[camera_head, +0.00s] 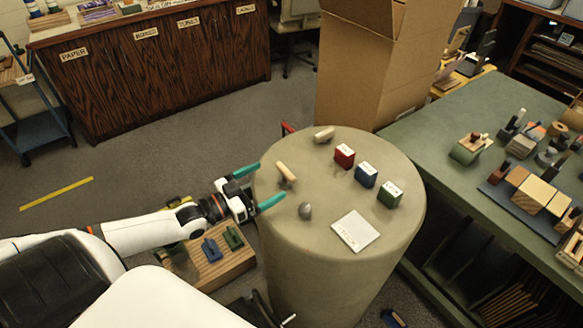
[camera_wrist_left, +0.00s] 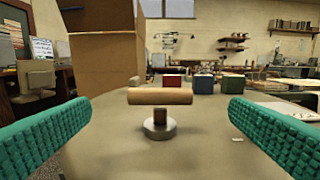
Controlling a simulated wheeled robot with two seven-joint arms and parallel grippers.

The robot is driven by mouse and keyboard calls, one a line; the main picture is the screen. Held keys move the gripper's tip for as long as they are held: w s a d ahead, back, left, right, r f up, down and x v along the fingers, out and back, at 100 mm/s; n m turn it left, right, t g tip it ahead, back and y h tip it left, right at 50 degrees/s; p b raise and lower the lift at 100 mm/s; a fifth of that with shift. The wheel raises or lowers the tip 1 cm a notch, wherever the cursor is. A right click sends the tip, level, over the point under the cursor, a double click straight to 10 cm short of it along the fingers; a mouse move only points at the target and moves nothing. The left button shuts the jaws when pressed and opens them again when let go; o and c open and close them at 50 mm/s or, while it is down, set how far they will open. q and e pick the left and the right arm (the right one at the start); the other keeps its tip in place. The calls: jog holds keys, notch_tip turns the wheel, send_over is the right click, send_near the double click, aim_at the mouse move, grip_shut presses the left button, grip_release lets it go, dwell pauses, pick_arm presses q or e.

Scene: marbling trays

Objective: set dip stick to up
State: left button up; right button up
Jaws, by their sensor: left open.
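A wooden crossbar handle (camera_head: 286,172) on a short post stands near the left edge of the round table; I take it for the dip stick, though no label on it can be read. In the left wrist view the handle (camera_wrist_left: 160,97) lies crosswise on its post above a round metal base. My left gripper (camera_head: 272,180) is open, with its teal fingers at the table's left edge, pointing at the handle. The handle stands ahead, centred between the fingers and apart from both. My right gripper is not in view.
The round table (camera_head: 340,270) also bears a second wooden piece (camera_head: 324,134), a grey knob (camera_head: 305,211), a red block (camera_head: 344,156), a blue block (camera_head: 366,175), a green block (camera_head: 389,194) and a white card (camera_head: 355,232). A cardboard box (camera_head: 365,80) stands behind.

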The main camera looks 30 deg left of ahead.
aim_at(282, 173)
pick_arm(q)
jog(key=x, duration=0.7)
jog(key=shift+w, duration=0.25)
jog(key=shift+w+d+f, duration=0.1)
jog(key=shift+w+d, duration=0.25)
jog(key=shift+w, duration=0.25)
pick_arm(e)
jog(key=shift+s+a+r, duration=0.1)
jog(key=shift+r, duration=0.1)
pick_arm(q)
jog(key=shift+c, duration=0.3)
